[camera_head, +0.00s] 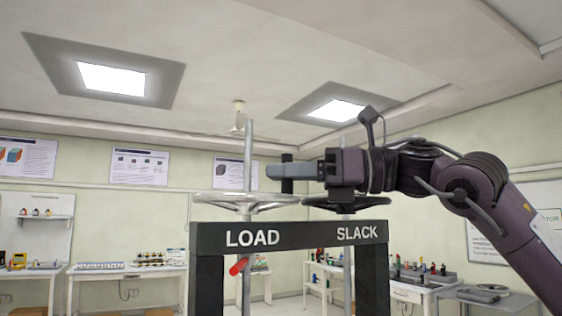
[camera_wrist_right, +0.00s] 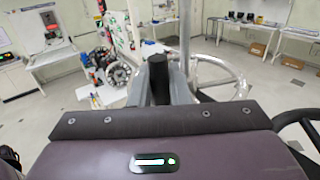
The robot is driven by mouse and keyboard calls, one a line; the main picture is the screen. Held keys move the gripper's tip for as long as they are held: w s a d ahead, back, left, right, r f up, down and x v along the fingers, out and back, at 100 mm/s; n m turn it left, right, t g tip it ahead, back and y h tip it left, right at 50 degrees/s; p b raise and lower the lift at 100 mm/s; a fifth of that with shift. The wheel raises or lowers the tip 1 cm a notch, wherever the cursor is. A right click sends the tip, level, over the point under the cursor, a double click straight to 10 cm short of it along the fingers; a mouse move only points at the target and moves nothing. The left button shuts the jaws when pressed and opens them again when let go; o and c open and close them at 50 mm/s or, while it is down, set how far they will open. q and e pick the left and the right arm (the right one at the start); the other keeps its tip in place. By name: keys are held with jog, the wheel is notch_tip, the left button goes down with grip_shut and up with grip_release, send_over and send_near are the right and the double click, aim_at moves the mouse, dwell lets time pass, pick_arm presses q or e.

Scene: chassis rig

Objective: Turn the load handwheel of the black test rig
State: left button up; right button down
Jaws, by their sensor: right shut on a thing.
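The black test rig (camera_head: 215,239) stands in front of me, with LOAD on the left of its crossbar and SLACK on the right. The load handwheel (camera_head: 246,206) is a grey spoked wheel around a vertical screw above LOAD. My right gripper (camera_head: 283,171) reaches in from the right, level, just above the wheel's right rim. It is shut on the upright black handle (camera_head: 287,157) at that rim. In the right wrist view the handle (camera_wrist_right: 153,47) shows at the fingers, with the handwheel (camera_wrist_right: 226,70) to the right. My left gripper is out of view.
A second handwheel (camera_head: 348,203) sits above SLACK, partly hidden below my right gripper. A small red cylinder (camera_head: 238,266) shows below the crossbar near the load screw. Benches with small items (camera_head: 130,268) line the back wall, well behind the rig.

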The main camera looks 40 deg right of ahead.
jog(key=shift+w+d+r+n+g+y+p, duration=0.1)
jog(key=shift+d+n+g+y+p, duration=0.25)
jog(key=shift+n+g+y, duration=0.15)
jog(key=shift+w+d+n+g+y+p, duration=0.1)
jog(key=shift+d+n+g+y+p, duration=0.25)
jog(key=shift+g+y, duration=0.2)
jog(key=c, duration=1.5)
grip_release()
jog(key=shift+o, duration=0.2)
jog(key=shift+s+d, duration=0.1)
jog(key=shift+s, duration=0.05)
jog(key=b+v, duration=0.3)
jog(key=v, duration=0.4)
jog(key=shift+d, duration=0.2)
jog(key=shift+s, duration=0.15)
